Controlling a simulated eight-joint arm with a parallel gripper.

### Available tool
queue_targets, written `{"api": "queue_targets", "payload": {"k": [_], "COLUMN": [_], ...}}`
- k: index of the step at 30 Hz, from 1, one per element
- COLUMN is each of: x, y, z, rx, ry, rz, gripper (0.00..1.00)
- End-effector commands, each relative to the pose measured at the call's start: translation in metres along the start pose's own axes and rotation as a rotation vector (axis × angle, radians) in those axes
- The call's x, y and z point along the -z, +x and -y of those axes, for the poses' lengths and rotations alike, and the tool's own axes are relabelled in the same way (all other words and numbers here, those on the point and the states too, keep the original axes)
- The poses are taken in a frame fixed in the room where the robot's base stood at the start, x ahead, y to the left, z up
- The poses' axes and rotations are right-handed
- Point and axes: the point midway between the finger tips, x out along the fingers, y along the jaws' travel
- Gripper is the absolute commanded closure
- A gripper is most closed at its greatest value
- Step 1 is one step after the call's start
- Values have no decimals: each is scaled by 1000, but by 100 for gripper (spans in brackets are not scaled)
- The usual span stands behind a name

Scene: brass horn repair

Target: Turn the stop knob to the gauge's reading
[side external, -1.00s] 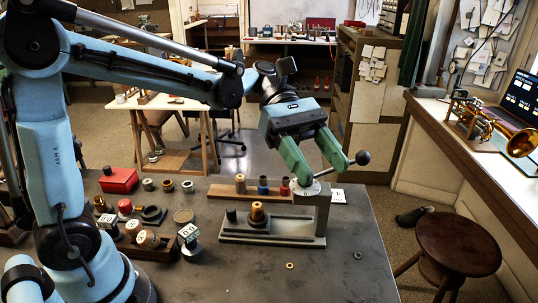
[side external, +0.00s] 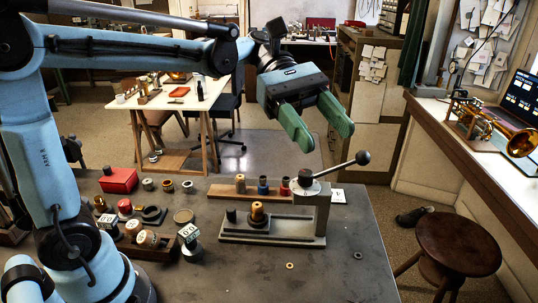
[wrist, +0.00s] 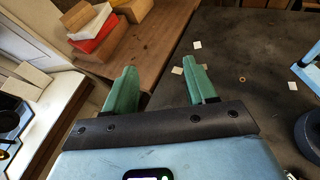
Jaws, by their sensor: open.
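The grey bench press (side external: 271,238) stands on the dark bench. A small round dial knob (side external: 306,179) with dark markings sits on top of its column, and a lever with a black ball (side external: 362,157) slants up to the right. The dial's setting is too small to read. A small dark-based device with a white numbered face (side external: 189,233) stands left of the press; I cannot tell whether it is the gauge or read its value. My gripper (side external: 324,137) is open and empty above the knob, clear of it. Its green fingers also show in the wrist view (wrist: 160,66).
A wooden rack (side external: 220,190) with several coloured cylinders is behind the press. A red box (side external: 118,180) and several small parts crowd the bench's left side. The bench front right is mostly clear, with two small rings. A round stool (side external: 458,244) stands right of the bench.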

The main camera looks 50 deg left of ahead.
Motion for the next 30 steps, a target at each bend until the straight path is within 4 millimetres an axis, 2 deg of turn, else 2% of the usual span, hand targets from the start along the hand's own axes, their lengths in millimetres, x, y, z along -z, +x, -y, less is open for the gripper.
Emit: {"api": "queue_targets", "payload": {"k": [8,17,23,30], "x": [12,30,42,56], "y": [-27,-70,-100,-136], "z": [-7,-12,-11,-6], "rx": [-90,-252,-360,-462], "ry": [405,1061,1514,2051], "rz": [29,-10,-104,-301], "gripper": [44,44,44,44]}}
